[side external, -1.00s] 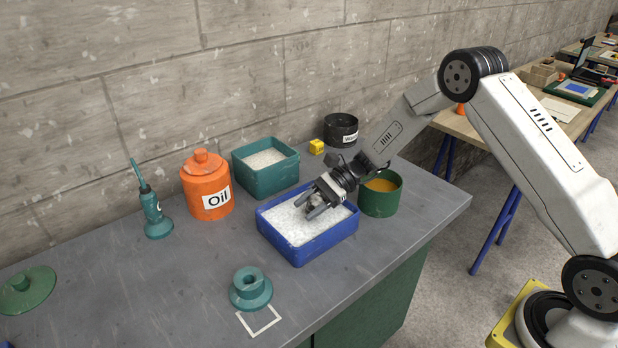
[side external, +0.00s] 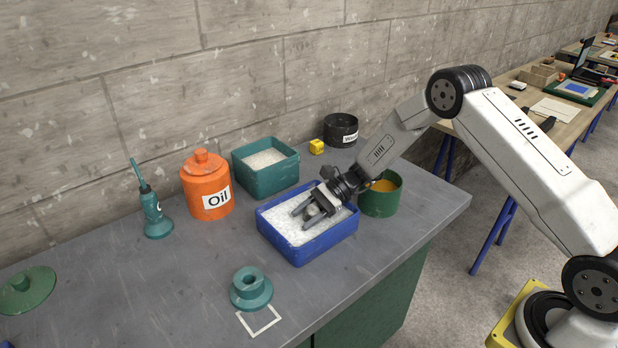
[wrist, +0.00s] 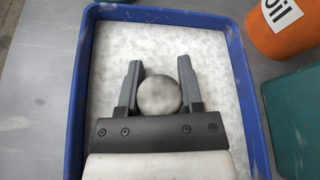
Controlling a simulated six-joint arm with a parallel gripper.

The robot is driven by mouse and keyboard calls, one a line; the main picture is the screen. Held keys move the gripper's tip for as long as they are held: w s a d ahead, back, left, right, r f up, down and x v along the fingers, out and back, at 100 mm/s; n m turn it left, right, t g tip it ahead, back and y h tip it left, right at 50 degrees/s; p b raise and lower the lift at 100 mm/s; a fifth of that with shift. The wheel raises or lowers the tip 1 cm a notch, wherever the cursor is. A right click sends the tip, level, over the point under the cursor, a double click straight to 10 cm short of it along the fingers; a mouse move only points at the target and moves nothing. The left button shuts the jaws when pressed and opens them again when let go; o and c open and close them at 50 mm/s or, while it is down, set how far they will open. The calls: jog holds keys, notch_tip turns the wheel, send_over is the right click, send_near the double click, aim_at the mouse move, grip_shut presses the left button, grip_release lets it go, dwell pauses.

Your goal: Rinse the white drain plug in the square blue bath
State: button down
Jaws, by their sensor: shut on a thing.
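The square blue bath (side external: 316,252) stands on the grey bench, filled with a white, frothy-looking surface. My gripper (side external: 303,219) is tilted low over the bath, inside its rim as seen from the side. In the wrist view, the white drain plug (wrist: 159,97) shows as a round, pale grey-white knob between the two fingers of my gripper (wrist: 160,63). My gripper is shut on it. The blue rim (wrist: 75,100) surrounds the white surface there. I cannot tell whether the plug touches the surface; its underside is hidden.
A green round tub (side external: 380,203) with orange contents stands close right of the bath. A teal square tub (side external: 270,181) and an orange Oil can (side external: 200,190) stand behind. A teal flanged piece (side external: 250,290) sits in front, near a white outline (side external: 262,328).

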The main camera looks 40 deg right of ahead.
jog(key=shift+a, duration=0.15)
jog(key=shift+a, duration=0.35)
dwell(0.3)
jog(key=shift+d, duration=0.15)
dwell(0.4)
jog(key=shift+d, duration=0.8)
jog(key=shift+a, duration=0.15)
jog(key=shift+a, duration=0.8)
